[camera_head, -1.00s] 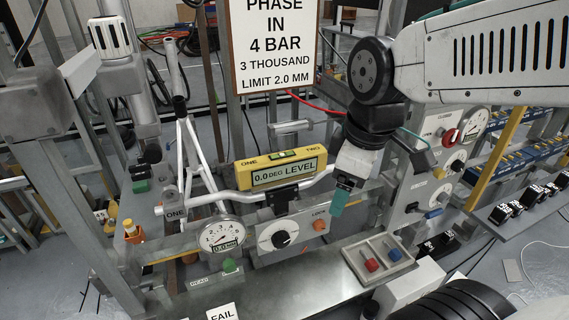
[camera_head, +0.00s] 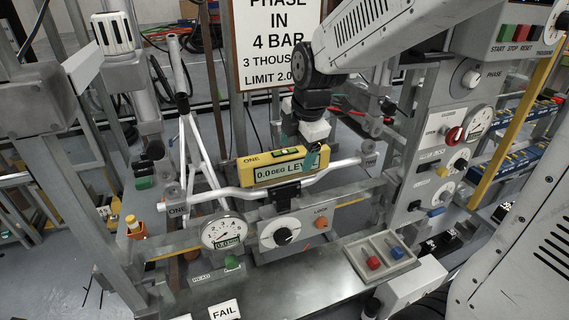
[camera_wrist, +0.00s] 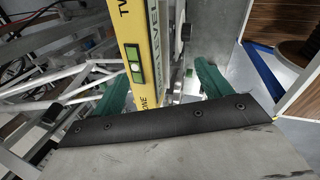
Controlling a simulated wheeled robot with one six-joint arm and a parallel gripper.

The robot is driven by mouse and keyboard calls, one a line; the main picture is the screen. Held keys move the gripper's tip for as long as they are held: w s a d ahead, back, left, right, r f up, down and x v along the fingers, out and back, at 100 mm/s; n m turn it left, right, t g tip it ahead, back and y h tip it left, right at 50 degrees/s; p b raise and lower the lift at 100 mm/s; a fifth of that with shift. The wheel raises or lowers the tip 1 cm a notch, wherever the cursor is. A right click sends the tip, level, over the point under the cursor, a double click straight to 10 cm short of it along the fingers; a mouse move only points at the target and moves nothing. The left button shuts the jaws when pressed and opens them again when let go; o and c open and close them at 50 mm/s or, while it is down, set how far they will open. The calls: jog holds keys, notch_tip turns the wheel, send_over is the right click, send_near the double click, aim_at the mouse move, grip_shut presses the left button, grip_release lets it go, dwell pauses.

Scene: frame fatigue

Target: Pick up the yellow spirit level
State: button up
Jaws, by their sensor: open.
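The yellow spirit level (camera_head: 258,165) rests on the white bicycle frame tube, with its grey "0.0 DEG LEVEL" display facing me. My gripper (camera_head: 314,158) is at the level's right end in the head view and hides part of its lettering. In the wrist view the level (camera_wrist: 143,50) runs lengthwise between the two green fingers of my gripper (camera_wrist: 160,88). The fingers are open, with a gap visible on the level's right side. I cannot tell whether the left finger touches it.
The white frame (camera_head: 205,160) stands clamped above a grey bench (camera_head: 270,290). A hanging sign (camera_head: 270,45) is close behind my arm. A dial gauge (camera_head: 222,232), a knob panel (camera_head: 290,232) and a tray (camera_head: 365,246) with a red and a blue knob lie below.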

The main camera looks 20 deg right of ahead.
aim_at(286, 154)
jog(key=shift+w+a, duration=0.15)
jog(key=shift+w, duration=0.65)
jog(key=shift+w+a, duration=0.1)
jog(key=shift+w, duration=0.65)
jog(key=x, duration=0.5)
jog(key=c, duration=1.5)
jog(key=shift+r, duration=0.15)
jog(key=shift+r, duration=0.3)
jog(key=v, duration=0.3)
jog(key=shift+w, duration=0.25)
jog(key=s, duration=0.5)
jog(key=s+d, duration=0.1)
jog(key=s, duration=0.4)
jog(key=s+r, duration=0.1)
jog(key=s, duration=0.4)
jog(key=shift+s+d+r, duration=0.1)
jog(key=shift+s+d, duration=0.2)
